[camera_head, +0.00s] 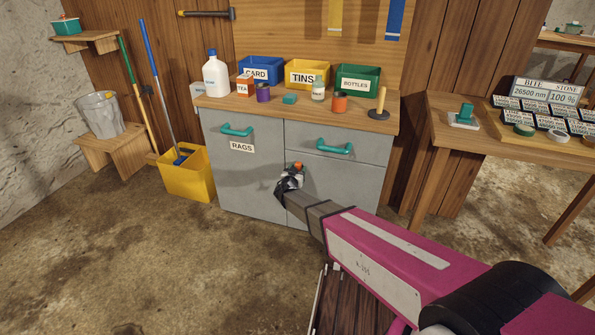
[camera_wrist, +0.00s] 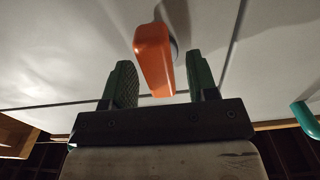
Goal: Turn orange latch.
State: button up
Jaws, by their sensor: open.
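The orange latch (camera_wrist: 153,60) sits on the front of the grey cabinet. In the wrist view it is a tapered orange lever on a round grey base. In the head view the latch (camera_head: 298,166) shows only as a small orange spot just above my gripper, near the seam between the door and the drawer side. My gripper (camera_wrist: 162,82) is open, with one green padded finger on each side of the lever's end. I see gaps between the lever and both fingers. In the head view my gripper (camera_head: 290,180) is close to the cabinet front and partly hides it.
The grey cabinet (camera_head: 240,180) has teal handles (camera_head: 236,131) on its RAGS door and drawer. Bins, bottles and cups stand on its wooden top. A yellow bucket (camera_head: 187,178) stands left, a wooden table (camera_head: 440,130) right. The concrete floor in front is largely clear.

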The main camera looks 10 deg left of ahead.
jog(key=c, duration=0.9)
jog(key=shift+n, duration=0.3)
jog(key=n, duration=0.3)
jog(key=shift+a+n, duration=0.1)
jog(key=shift+n, duration=0.2)
jog(key=n, duration=0.4)
jog(key=shift+a+f+n, duration=0.1)
jog(key=shift+n, duration=0.2)
jog(key=n, duration=0.4)
jog(key=shift+a+f+n, duration=0.1)
jog(key=shift+f+n, duration=0.05)
jog(key=shift+n, duration=0.15)
jog(key=shift+f+n, duration=0.1)
jog(key=shift+n, duration=2.1)
